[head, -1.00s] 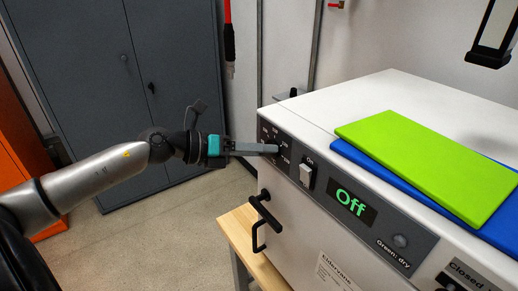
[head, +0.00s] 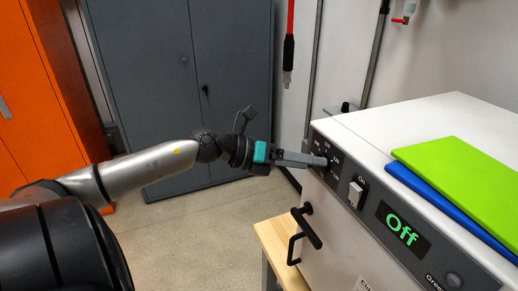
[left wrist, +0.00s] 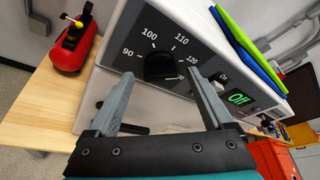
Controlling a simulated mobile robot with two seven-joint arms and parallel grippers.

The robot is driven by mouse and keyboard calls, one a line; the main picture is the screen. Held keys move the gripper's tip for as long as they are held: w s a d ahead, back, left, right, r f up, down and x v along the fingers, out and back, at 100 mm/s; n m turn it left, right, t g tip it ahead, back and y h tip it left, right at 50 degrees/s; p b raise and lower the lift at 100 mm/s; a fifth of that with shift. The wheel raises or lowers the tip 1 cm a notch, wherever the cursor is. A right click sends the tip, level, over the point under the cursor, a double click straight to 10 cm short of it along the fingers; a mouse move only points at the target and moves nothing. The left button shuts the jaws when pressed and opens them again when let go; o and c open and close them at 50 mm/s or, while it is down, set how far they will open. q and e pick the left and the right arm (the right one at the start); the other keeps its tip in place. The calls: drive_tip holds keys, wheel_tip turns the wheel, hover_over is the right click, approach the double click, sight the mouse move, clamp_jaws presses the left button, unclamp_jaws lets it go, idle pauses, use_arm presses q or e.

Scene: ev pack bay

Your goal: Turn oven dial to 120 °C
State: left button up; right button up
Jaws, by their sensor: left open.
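The oven (head: 440,125) is a white box with a dark control panel. Its black dial (left wrist: 160,66) shows in the left wrist view, ringed by the numbers 90, 100, 110 and 120. I cannot make out the dial's pointer clearly. My left gripper (left wrist: 160,78) is open, its grey fingers on either side of the dial; I cannot tell whether they touch it. In the head view the left gripper (head: 325,161) reaches the panel from the left and covers most of the dial. My right gripper is in neither view.
A rocker switch (head: 355,193) and a green "Off" display (head: 402,230) are right of the dial. A black door handle (head: 304,232) sticks out below. Green (head: 465,180) and blue boards lie on top.

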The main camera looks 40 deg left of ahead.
use_arm(q)
drive_tip(key=v, duration=1.4)
drive_tip(key=shift+b, duration=0.45)
